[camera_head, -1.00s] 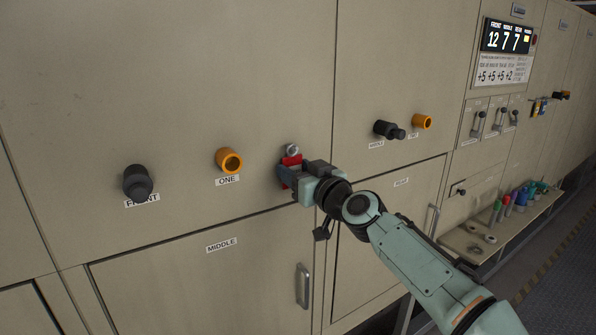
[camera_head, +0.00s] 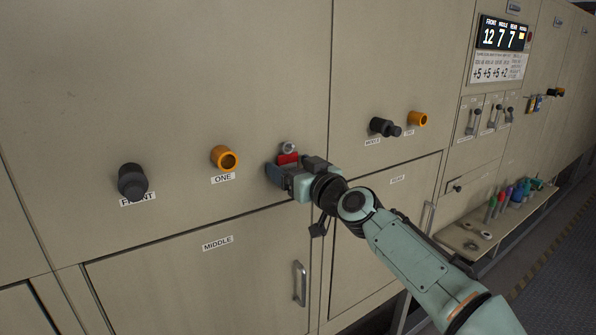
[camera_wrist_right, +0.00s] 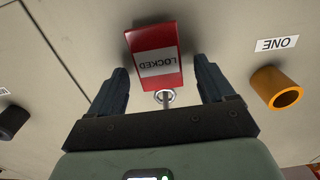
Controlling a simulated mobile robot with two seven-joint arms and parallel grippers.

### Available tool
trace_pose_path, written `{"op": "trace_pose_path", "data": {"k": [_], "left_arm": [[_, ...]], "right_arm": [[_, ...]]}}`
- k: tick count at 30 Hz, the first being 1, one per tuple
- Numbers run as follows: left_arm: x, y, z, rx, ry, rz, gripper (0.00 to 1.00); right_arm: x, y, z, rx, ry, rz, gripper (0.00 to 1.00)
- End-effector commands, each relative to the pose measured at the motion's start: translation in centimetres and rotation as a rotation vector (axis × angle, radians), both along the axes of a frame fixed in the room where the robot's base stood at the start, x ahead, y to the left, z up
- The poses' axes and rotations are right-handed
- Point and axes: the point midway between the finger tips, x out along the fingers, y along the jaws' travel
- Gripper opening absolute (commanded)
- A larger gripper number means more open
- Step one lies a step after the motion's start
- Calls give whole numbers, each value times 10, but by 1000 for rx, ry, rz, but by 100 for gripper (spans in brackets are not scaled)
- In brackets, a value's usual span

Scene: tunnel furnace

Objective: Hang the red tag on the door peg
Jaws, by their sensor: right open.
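The red tag (camera_wrist_right: 154,47) has a pale label reading LOCKED, upside down in the right wrist view. It lies against the door at the silver peg (camera_wrist_right: 165,97), with its upper end by the peg. Whether the peg passes through the tag's hole is not clear. In the head view the tag's red top (camera_head: 288,158) shows just below the peg (camera_head: 289,147); the rest is hidden by my right gripper (camera_head: 282,175). My right gripper is open, its two fingers (camera_wrist_right: 162,77) on either side of the tag, with gaps visible. My left gripper is out of view.
An orange socket (camera_head: 225,158) marked ONE and a black knob (camera_head: 132,182) stick out left of the gripper. Another black knob (camera_head: 384,127) and orange socket (camera_head: 417,119) are to the right. A door handle (camera_head: 300,284) is below. A shelf (camera_head: 466,238) holds coloured items at right.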

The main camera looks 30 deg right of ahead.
Motion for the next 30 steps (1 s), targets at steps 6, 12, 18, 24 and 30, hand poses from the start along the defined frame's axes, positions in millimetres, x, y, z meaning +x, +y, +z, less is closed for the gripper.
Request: {"op": "trace_pose_path", "data": {"k": [6, 12, 18, 24, 30], "left_arm": [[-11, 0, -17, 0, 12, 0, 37], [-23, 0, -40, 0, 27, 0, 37], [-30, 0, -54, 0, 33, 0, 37], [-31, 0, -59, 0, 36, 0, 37], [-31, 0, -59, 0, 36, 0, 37]], "right_arm": [[-27, -2, -3, -2, -1, -2, 82], [-73, -6, -4, -3, -1, -1, 82], [-112, -9, -2, 0, -2, -2, 82], [-130, -10, -1, -1, -1, -1, 82], [-133, -10, -1, 0, 0, 0, 82]]}}
